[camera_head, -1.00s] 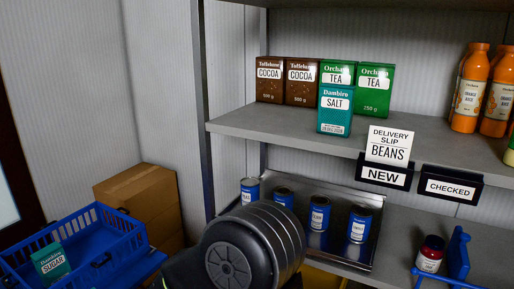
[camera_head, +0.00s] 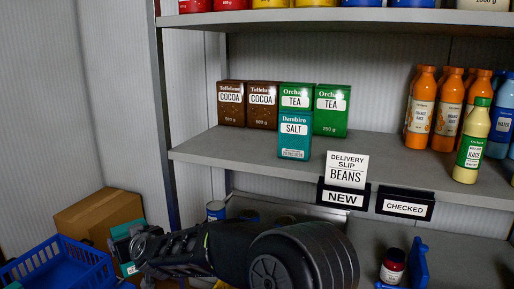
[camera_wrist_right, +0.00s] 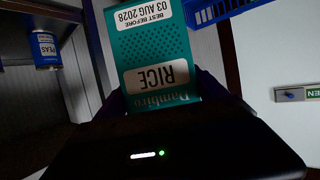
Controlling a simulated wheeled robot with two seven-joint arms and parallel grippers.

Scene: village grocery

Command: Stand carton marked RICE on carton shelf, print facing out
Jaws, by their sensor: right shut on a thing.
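The teal carton marked RICE (camera_wrist_right: 155,50) fills the middle of the right wrist view, its print upside down there. My right gripper (camera_wrist_right: 160,95) is shut on it. In the head view the right gripper (camera_head: 138,243) is at the lower left, with the teal carton (camera_head: 122,246) partly hidden by it. The carton shelf (camera_head: 215,150) holds two brown COCOA cartons (camera_head: 247,104), two green TEA cartons (camera_head: 331,110) and a teal SALT carton (camera_head: 294,135) in front of them. My left gripper is not in view.
A blue crate (camera_head: 75,262) and a cardboard box (camera_head: 95,215) are at lower left. The NEW holder with a BEANS slip (camera_head: 346,175) and the CHECKED sign (camera_head: 405,205) sit on the shelf edge. Bottles (camera_head: 420,110) stand at right. Shelf space right of the SALT carton is clear.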

